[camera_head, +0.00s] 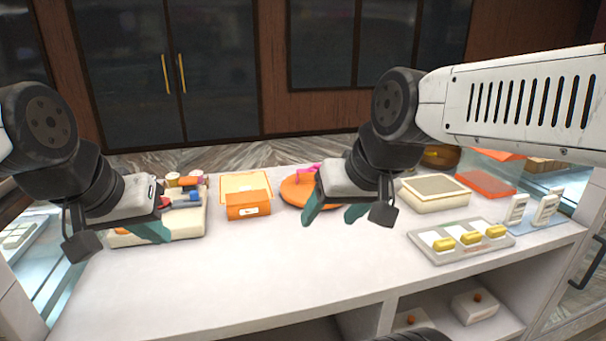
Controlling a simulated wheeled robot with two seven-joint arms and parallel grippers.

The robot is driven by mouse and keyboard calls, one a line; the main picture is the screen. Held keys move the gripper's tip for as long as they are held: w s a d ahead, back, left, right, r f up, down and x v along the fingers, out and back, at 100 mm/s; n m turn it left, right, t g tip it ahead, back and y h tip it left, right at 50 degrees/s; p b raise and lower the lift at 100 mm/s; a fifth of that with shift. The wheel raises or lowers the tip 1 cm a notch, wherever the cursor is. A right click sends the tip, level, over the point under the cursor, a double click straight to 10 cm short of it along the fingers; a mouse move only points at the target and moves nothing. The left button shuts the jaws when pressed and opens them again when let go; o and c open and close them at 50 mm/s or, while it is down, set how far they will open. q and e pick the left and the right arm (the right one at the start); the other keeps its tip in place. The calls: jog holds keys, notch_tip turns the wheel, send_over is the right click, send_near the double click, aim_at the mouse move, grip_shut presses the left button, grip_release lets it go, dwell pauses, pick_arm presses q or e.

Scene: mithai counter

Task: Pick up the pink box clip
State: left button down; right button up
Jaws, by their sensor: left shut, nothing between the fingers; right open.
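A small pink object, apparently the pink box clip (306,169), shows at the round orange tray (292,194) in the middle back of the counter. It is partly hidden behind my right gripper, so I cannot tell its full shape. My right gripper (334,214) hangs in front of the tray's right side, its teal fingers apart and nothing between them. My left gripper (152,234) is at the left, in front of a cream tray (188,227), with its teal fingers shut and empty.
The cream tray holds several small coloured items. An orange box (248,204) with an open lid stands between the grippers. At the right are a cream box (435,203), a grey tray (480,252) with yellow pieces, and white holders (545,208). The counter's front (240,270) is clear.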

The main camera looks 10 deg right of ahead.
jog(key=shift+c, duration=1.2)
jog(key=w+r, duration=0.1)
jog(key=w, duration=0.2)
jog(key=w+d+r, duration=0.1)
jog(key=w, duration=0.3)
jog(key=w+r, duration=0.2)
jog(key=w, duration=0.1)
jog(key=shift+w+d, duration=0.35)
jog(key=shift+c, duration=0.5)
jog(key=h, duration=0.2)
send_over(318, 164)
jog(key=s, duration=0.5)
notch_tip(318, 164, down, 8)
jog(key=shift+x, duration=4.05)
